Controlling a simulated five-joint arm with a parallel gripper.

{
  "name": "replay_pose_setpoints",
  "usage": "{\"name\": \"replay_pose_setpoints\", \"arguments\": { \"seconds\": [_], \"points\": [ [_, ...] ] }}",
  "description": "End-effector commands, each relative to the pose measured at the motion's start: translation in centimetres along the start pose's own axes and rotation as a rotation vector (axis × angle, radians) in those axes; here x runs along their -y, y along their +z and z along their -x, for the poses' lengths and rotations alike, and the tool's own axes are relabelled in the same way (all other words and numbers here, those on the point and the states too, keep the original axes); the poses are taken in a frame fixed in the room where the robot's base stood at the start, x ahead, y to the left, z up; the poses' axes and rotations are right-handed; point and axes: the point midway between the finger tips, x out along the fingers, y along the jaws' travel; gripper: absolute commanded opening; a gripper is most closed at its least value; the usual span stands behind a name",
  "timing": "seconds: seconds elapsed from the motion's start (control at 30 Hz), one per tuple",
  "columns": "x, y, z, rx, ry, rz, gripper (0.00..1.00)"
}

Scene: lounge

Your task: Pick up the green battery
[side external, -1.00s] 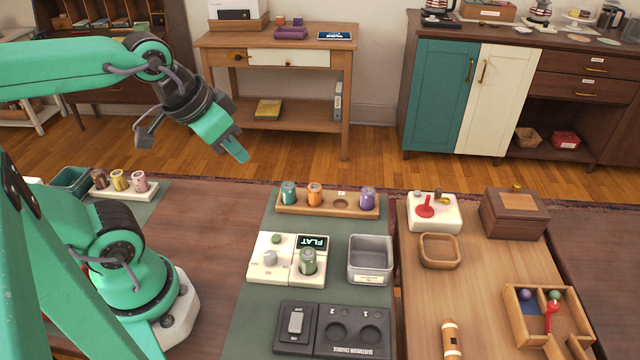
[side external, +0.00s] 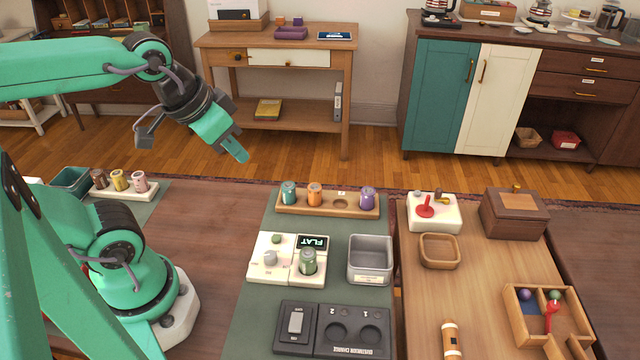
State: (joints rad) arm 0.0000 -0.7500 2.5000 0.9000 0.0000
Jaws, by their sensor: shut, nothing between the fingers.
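My gripper (side external: 238,153) is shut and empty. It is in the air, up and to the left of the battery in the picture, well apart from it. A teal battery (side external: 289,193), an orange battery (side external: 314,194) and a purple battery (side external: 367,197) stand in a wooden rack (side external: 341,209) behind the tester, which has one empty hole.
A grey bin (side external: 369,260) stands right of the tester. A dark charger (side external: 352,333) with two empty round wells and a switch box (side external: 296,325) lie in front. The brown table between is clear.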

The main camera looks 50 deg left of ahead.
Motion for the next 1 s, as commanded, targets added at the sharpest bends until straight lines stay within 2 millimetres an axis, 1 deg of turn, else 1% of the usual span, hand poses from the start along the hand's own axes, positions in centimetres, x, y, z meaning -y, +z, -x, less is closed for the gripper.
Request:
{"name": "replay_pose_setpoints", "arguments": {
  "seconds": [0.13,0.17,0.2,0.27,0.3,0.43,0.8,1.0],
  "points": [
    [0.0,0.0,0.0,0.000,0.000,0.000,0.00],
    [0.0,0.0,0.0,0.000,0.000,0.000,0.02],
    [0.0,0.0,0.0,0.000,0.000,0.000,0.10],
    [0.0,0.0,0.0,0.000,0.000,0.000,0.22],
    [0.0,0.0,0.0,0.000,0.000,0.000,0.29],
    [0.0,0.0,0.0,0.000,0.000,0.000,0.55],
    [-0.1,-0.1,-0.1,0.005,0.002,0.002,0.55],
    [-0.7,-0.4,-1.1,0.042,0.012,0.023,0.55]
  ]
}}
